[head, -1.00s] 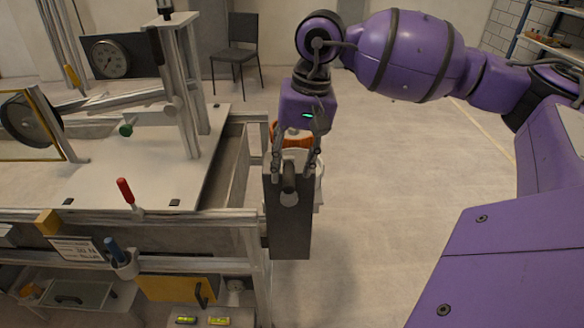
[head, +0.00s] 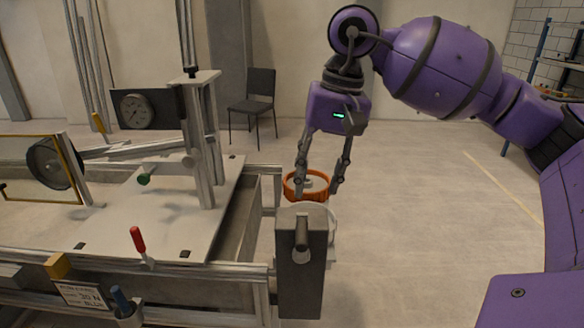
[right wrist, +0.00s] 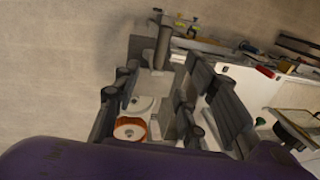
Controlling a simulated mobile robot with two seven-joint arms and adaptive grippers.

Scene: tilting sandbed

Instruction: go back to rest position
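My right gripper (head: 318,190) hangs fingers-down above and just behind a grey upright panel with a knob-like handle (head: 301,238) at the right end of the sandbed frame. Its two fingers are spread, with nothing held between them. An orange ring-shaped part (head: 306,186) on a white container shows between and behind the fingers; I cannot tell whether they touch it. In the right wrist view, the fingers (right wrist: 155,95) stand apart, with the orange part (right wrist: 130,128) below. My left gripper is not in view.
A dark chair (head: 253,102) stands at the back. The floor to the right of the rig is clear, apart from my arm over it.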

